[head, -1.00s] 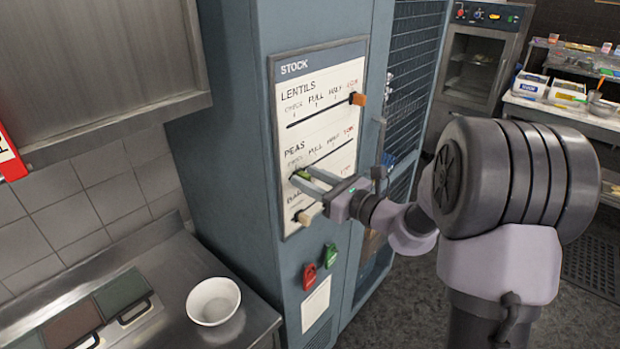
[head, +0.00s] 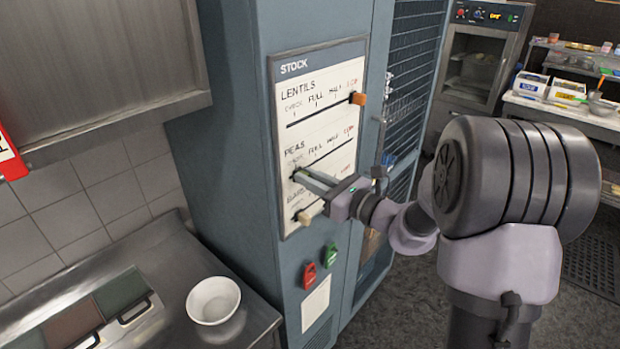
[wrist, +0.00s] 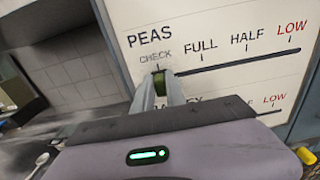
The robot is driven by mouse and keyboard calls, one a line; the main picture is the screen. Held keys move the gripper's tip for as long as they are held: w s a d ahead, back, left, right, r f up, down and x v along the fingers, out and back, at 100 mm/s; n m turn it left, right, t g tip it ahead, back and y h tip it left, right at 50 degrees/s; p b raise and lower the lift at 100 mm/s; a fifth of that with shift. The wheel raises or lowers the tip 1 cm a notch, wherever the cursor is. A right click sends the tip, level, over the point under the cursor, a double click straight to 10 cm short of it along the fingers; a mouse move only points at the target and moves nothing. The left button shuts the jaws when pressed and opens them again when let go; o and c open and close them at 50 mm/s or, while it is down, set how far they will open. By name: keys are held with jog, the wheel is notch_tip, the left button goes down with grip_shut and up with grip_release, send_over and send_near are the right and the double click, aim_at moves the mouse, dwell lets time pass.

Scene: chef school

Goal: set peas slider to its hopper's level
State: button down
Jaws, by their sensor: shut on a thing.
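The stock board (head: 318,135) on the blue cabinet has slider rows for lentils, peas and a third grain. The peas row (wrist: 240,62) is marked CHECK, FULL, HALF and LOW along a dark slot. The green peas slider knob (wrist: 161,84) sits at the slot's left end, under CHECK. My gripper (head: 298,172) is shut on this knob, its fingers on either side of it; it also shows in the wrist view (wrist: 160,92). The peas hopper's contents do not show in these views.
The orange lentils knob (head: 357,98) is at LOW. A pale knob (head: 308,213) sits at the left of the lowest row, just below my gripper. A white bowl (head: 213,300) stands on the steel counter.

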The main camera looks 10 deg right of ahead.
aim_at(315, 159)
dwell(0.8)
jog(key=w+d, duration=0.1)
jog(key=d, duration=0.1)
jog(key=w+d, duration=0.1)
jog(key=d, duration=0.1)
jog(key=w+d, duration=0.1)
jog(key=w, duration=0.1)
jog(key=shift+w+d, duration=0.1)
jog(key=shift+d, duration=0.3)
jog(key=shift+a, duration=0.15)
jog(key=c, duration=1.4)
grip_release()
jog(key=shift+o, duration=0.2)
jog(key=v, duration=1.7)
jog(key=shift+s+b, duration=0.25)
jog(key=shift+b, duration=0.05)
